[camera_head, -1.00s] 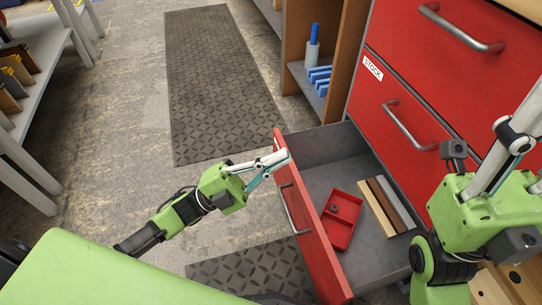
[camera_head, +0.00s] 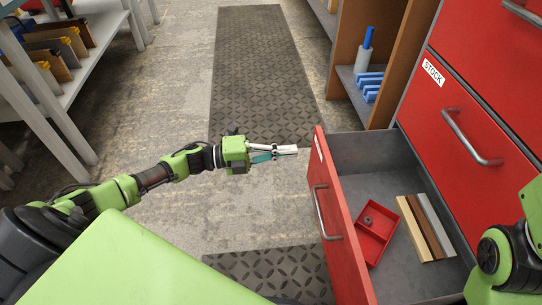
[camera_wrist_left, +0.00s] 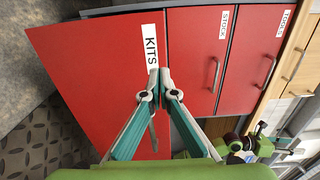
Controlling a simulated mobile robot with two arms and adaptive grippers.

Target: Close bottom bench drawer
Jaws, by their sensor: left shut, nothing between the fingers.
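The bottom bench drawer (camera_head: 336,215) is pulled out, with its red front facing left and a metal bar handle (camera_head: 325,212) on it. In the left wrist view its red front (camera_wrist_left: 100,70) carries a KITS label (camera_wrist_left: 151,47). Inside lie a red tray (camera_head: 372,240) with a small dark ring and several flat strips (camera_head: 425,228). My left gripper (camera_head: 296,150) is shut and empty, just left of the drawer front's far top corner, apart from it in the head view. My right arm shows at the lower right edge; its gripper is out of view.
The STOCK drawer (camera_head: 458,125) above is shut. An open wooden shelf (camera_head: 362,75) with blue items stands beyond the drawer. A grey rack (camera_head: 75,65) stands at the far left. Dark floor mats (camera_head: 262,70) lie between, with free floor around my left arm.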

